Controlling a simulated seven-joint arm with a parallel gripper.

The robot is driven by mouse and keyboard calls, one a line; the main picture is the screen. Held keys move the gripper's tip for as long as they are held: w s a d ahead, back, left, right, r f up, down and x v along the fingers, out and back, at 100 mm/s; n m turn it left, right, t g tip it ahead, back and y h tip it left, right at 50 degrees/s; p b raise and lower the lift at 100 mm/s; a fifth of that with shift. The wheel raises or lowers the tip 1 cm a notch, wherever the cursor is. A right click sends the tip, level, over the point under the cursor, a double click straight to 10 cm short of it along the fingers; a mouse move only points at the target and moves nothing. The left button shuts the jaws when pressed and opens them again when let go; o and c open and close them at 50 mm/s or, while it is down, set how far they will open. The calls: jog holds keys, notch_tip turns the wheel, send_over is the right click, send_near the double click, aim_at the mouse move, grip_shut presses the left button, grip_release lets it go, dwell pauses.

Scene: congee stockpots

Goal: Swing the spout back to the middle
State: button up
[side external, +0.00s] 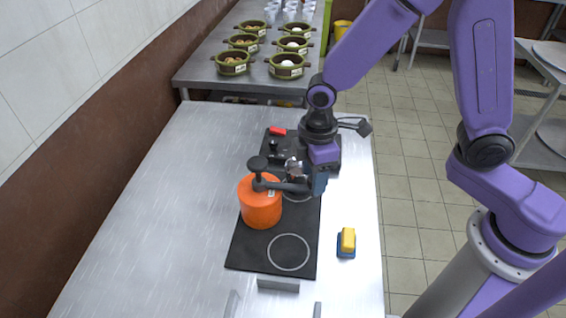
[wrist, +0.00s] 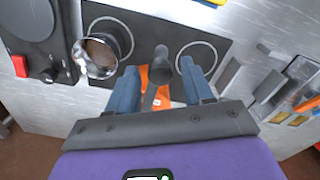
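A dark spout arm (side external: 288,187) runs from a black knobbed hub (side external: 258,170) over an orange pot (side external: 262,210) towards the right. In the wrist view the dark bar (wrist: 160,68) lies between my fingers, with a gap on each side. The orange pot (wrist: 150,78) shows partly behind it. My gripper (side external: 320,183) is at the right end of the arm, pointing down. In the wrist view my gripper (wrist: 161,90) has its blue fingers apart. Whether either finger touches the bar is hard to tell.
A shiny metal vessel (wrist: 98,55) is beside the left finger. The black cooktop (side external: 250,252) has a bare ring at the front. A yellow-and-blue sponge (side external: 347,242) lies right of it. Grey holders (side external: 278,284) stand in front. The counter's left side is clear.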

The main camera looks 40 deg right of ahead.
jog(key=shift+r, duration=3.5)
jog(key=s+d+r, duration=0.1)
jog(key=s+d, duration=0.5)
jog(key=s, duration=0.3)
jog(key=s+d+r+m, duration=0.1)
jog(key=s+d+r, duration=0.1)
jog(key=s+d, duration=0.4)
jog(key=s, duration=0.3)
jog(key=shift+s+d, duration=0.4)
